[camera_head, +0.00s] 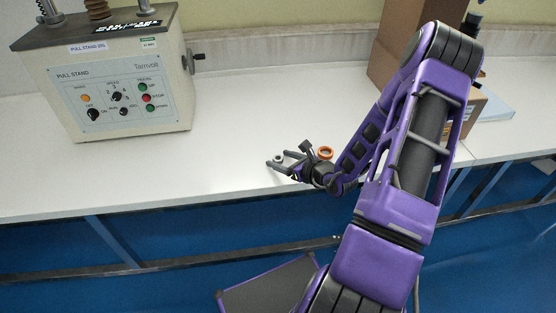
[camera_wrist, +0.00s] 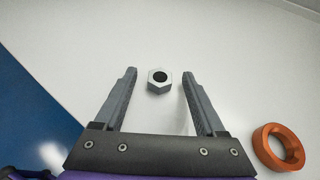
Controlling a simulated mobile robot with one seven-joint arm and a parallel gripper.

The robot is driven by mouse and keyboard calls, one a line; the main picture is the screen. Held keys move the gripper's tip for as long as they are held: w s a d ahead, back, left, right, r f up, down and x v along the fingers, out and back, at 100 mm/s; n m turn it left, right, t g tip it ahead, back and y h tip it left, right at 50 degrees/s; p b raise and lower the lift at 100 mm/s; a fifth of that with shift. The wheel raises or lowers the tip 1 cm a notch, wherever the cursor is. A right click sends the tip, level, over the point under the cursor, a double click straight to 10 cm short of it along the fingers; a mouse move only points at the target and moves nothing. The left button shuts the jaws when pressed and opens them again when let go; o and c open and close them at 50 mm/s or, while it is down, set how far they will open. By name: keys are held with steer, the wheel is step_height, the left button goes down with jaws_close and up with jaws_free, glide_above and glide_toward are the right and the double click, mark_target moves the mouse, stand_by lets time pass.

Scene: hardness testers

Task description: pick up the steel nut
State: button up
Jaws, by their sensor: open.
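The steel nut (camera_wrist: 158,87) is a small silver hexagon with a dark hole. In the wrist view it lies flat on the white bench, between the lines of my two fingers and near their tips. In the head view the nut (camera_head: 278,158) is a small pale spot beside my fingertips. My gripper (camera_wrist: 159,77) is open with nothing held, and its fingers stand apart on either side of the nut without visibly touching it. In the head view my gripper (camera_head: 275,159) is low over the bench near its front edge.
An orange ring (camera_wrist: 268,148) lies on the bench right of my gripper. A pull stand tester (camera_head: 120,85) stands at the back left. A cardboard box (camera_head: 392,55) stands at the back right behind my arm. The bench (camera_head: 235,130) is clear left of my gripper.

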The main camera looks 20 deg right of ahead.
steer(key=shift+c, duration=0.3)
jaws_close()
